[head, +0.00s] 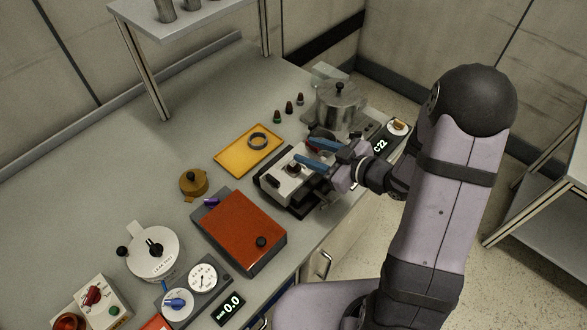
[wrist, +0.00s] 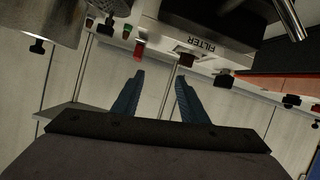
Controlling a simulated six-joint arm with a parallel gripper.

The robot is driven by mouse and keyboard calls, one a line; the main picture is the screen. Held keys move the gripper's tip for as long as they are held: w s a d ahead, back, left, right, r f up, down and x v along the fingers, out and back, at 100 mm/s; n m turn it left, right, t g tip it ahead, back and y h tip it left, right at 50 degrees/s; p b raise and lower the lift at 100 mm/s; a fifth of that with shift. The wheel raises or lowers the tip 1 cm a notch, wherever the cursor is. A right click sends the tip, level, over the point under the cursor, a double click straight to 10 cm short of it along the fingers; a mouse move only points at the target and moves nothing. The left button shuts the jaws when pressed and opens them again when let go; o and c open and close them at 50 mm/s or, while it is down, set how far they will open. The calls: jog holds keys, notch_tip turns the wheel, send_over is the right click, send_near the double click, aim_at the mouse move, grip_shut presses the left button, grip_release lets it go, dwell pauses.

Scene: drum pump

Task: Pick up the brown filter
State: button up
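In the wrist view my gripper (wrist: 160,78) is open with nothing between the fingertips. The brown part does not clearly show there.
An orange-red box (head: 238,228) stands between the brown part and the bench's front edge. A metal pot (head: 341,108) stands behind my gripper. Bare bench lies left of the brown part.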

aim_at(296, 165)
jog(key=s+f+y+b, duration=0.1)
jog(key=b, duration=0.1)
jog(key=s+d+f+y+b, duration=0.1)
jog(key=f+y+b, duration=0.1)
jog(key=shift+s+f+y, duration=0.3)
jog(key=shift+s, duration=0.05)
jog(key=shift+s+d+y+b, duration=0.35)
jog(key=shift+s+y+b, duration=0.1)
jog(key=shift+s+y, duration=0.15)
jog(key=shift+p+x, duration=0.4)
jog(key=shift+x, duration=0.45)
jog(key=shift+s+p+x, duration=0.2)
jog(key=shift+p+x, duration=1)
jog(key=shift+x, duration=1.65)
jog(key=shift+a+f, duration=0.1)
jog(key=shift+f, duration=0.15)
grip_shut()
